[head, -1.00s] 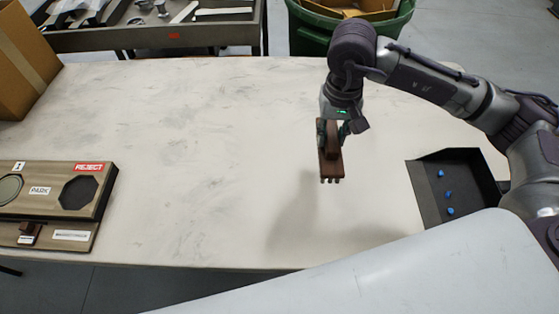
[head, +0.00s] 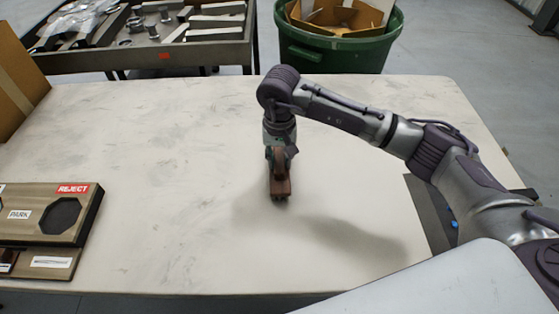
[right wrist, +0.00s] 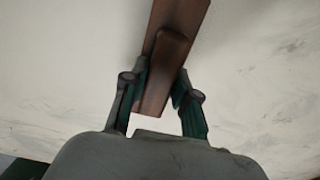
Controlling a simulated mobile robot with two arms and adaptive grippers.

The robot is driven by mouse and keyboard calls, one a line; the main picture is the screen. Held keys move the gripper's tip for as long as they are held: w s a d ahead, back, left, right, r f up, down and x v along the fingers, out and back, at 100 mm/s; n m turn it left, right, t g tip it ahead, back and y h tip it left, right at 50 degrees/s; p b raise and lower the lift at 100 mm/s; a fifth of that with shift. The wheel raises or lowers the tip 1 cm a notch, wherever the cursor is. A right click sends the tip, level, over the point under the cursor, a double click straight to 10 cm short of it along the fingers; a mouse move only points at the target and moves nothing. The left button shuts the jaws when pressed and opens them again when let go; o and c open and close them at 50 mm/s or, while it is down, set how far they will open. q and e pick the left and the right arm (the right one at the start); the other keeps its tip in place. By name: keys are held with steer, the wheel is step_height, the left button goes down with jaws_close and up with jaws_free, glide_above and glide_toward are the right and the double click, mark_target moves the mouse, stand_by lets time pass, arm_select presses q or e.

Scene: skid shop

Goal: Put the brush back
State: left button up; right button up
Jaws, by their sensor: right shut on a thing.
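My right gripper (head: 279,156) is shut on the brown brush (head: 281,186) and holds it above the pale table, near the middle of the head view. A shadow lies on the table to the right of and below the brush. In the right wrist view the brush (right wrist: 174,50) shows as a long brown block with a raised grip. My right gripper's fingers (right wrist: 160,95) stand on both sides of it. My left gripper is not in view.
A wooden board (head: 35,212) with REJECT and PARK labels lies at the left. A dark tray (head: 428,215) with blue bits is at the right, partly behind my arm. A cardboard box (head: 18,90), a parts bench (head: 190,55) and a green bin (head: 335,52) stand around the table. The middle table (head: 170,170) is clear.

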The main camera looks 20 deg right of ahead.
mark_target(279, 159)
steer(key=o, duration=1)
steer(key=shift+f, duration=0.2)
steer(key=shift+r, duration=0.1)
step_height(279, 159, up, 12)
steer(key=shift+r+b, duration=0.15)
steer(key=shift+b, duration=0.4)
